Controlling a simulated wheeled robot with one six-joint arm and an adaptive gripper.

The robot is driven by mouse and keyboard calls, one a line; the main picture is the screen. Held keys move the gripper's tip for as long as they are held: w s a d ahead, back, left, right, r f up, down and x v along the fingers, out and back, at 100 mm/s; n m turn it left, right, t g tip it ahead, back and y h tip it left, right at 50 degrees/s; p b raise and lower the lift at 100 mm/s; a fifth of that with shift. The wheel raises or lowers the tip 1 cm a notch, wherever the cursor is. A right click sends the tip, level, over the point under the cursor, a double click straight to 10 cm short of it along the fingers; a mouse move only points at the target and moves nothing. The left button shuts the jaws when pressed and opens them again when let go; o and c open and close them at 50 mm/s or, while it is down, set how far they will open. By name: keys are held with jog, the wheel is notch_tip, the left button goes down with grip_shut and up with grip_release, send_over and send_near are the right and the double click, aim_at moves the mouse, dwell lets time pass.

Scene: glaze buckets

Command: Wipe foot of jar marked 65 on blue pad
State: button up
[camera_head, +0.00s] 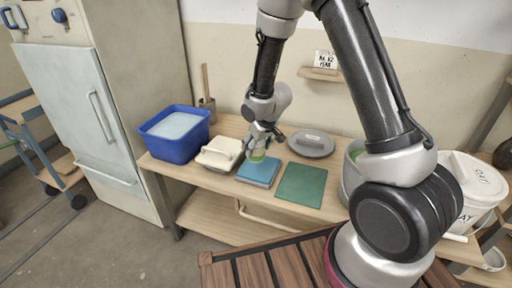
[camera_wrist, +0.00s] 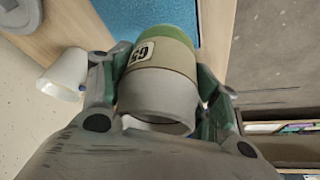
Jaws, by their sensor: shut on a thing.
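My gripper (camera_head: 262,138) is over the workbench, shut on the jar. In the wrist view my gripper (camera_wrist: 157,82) has a finger on each side of the jar marked 65 (camera_wrist: 158,88). The jar has a grey part toward the wrist, a tan band with the label "65", and a green far end. In the head view only a small green part of the jar (camera_head: 258,157) shows below the fingers, at the blue pad (camera_head: 258,175). The blue pad also shows behind the jar in the wrist view (camera_wrist: 120,12). I cannot tell whether the jar touches the pad.
A blue tub (camera_head: 172,150) of pale liquid and a cream block with a handle (camera_head: 217,154) stand left of the pad. A green mat (camera_head: 301,186) lies to the right, a grey round lid (camera_head: 311,146) behind. White buckets (camera_head: 472,185) stand far right.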

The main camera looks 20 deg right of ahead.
jog(key=w+d, duration=0.1)
jog(key=w+d+f, duration=0.1)
jog(key=shift+w, duration=0.35)
jog(key=shift+f, duration=2.4)
jog(key=shift+f, duration=0.55)
jog(key=shift+w+d, duration=0.15)
